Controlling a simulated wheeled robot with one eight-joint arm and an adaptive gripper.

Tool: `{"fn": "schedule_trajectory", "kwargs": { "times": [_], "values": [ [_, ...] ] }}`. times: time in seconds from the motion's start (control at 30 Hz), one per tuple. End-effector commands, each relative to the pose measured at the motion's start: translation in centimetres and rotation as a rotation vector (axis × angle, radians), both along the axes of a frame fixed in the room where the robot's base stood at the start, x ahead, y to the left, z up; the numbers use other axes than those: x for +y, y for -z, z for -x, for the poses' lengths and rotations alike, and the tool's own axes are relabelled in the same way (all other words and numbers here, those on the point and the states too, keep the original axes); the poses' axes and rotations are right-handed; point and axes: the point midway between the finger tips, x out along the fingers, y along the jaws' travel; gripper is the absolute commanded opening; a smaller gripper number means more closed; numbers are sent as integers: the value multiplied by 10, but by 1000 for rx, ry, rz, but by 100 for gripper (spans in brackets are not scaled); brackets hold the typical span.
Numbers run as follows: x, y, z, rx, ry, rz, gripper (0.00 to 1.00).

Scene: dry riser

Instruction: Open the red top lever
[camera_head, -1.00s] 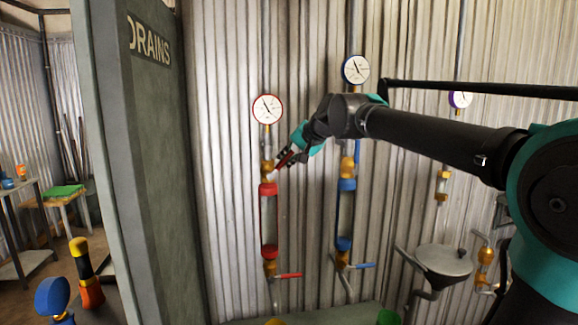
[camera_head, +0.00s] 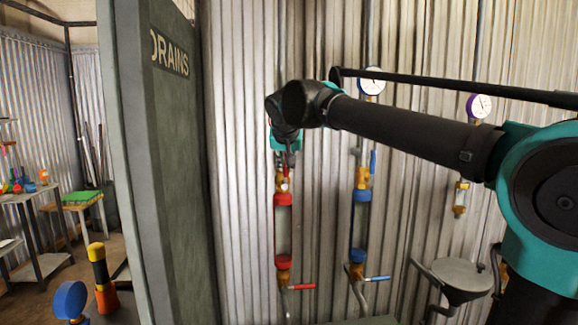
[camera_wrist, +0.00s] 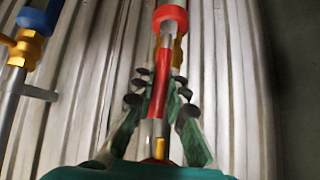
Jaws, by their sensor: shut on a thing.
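The red top lever (camera_wrist: 160,95) lies between my gripper's fingers in the wrist view, lengthwise along the red line's pipe. My gripper (camera_wrist: 158,82) is shut on it. In the head view my gripper (camera_head: 286,162) is at the top of the red line, just above the brass top valve (camera_head: 281,182). The lever itself is mostly hidden there by my fingers and wrist. The red collar (camera_head: 282,199) below the valve also shows in the wrist view (camera_wrist: 170,16). The gauge above is largely covered by my wrist.
To the right runs the blue line with its blue top lever (camera_head: 373,162) and blue collar (camera_head: 360,196). A red bottom lever (camera_head: 302,286) and a blue bottom lever (camera_head: 377,279) stick out below. The DRAINS panel (camera_head: 172,130) stands close on the left.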

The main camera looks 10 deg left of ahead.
Motion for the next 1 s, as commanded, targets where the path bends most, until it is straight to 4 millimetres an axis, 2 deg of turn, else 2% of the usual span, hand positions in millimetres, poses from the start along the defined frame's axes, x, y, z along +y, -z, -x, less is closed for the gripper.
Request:
{"fn": "schedule_trajectory", "kwargs": {
  "times": [0.5, 0.53, 0.7, 1.0],
  "values": [
    [1, 2, 1, -2, 0, 19, 0],
    [1, 2, 1, -2, 0, 19, 15],
    [1, 1, 1, -2, 0, 19, 35],
    [1, 0, 2, -4, 0, 18, 35]
  ]
}}
